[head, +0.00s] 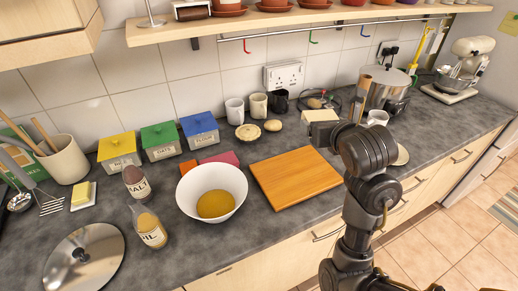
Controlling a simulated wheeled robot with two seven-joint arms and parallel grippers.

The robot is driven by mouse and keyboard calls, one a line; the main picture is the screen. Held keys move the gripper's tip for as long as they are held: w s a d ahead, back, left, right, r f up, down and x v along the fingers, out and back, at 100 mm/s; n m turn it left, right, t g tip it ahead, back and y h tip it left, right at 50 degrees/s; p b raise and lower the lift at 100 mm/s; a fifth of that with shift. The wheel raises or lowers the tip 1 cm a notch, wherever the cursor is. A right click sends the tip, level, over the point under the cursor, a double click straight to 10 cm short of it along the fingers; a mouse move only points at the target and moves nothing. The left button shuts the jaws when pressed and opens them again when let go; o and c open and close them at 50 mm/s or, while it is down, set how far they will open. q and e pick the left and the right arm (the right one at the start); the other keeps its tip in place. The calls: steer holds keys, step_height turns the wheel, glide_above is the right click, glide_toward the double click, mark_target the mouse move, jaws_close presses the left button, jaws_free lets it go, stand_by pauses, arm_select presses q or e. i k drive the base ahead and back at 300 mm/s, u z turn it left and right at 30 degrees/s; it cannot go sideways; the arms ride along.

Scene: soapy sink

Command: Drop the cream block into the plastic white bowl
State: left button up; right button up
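The white bowl (233,181) stands upright on the counter at the centre, with a yellow-orange content in its bottom. A cream block (319,115) shows above the far right part of the wooden cutting board. My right gripper (322,131) is right at the block and covers its lower part. Its fingers are hidden, so I cannot tell whether they are closed on the block or only beside it. The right arm comes up from the bottom right. My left gripper is not in view.
The cutting board (296,178) lies bare right of the bowl. An oil bottle (150,228), a salt shaker (136,183) and a round metal lid (84,258) stand left of it. Canisters (161,141) and mugs (258,105) line the back. A shelf (255,22) overhangs the wall.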

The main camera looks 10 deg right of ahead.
mark_target(216, 205)
steer(key=z, duration=1.2)
steer(key=k, duration=1.3)
steer(key=u, duration=1.9)
steer(key=i, duration=0.5)
steer(key=z, duration=0.05)
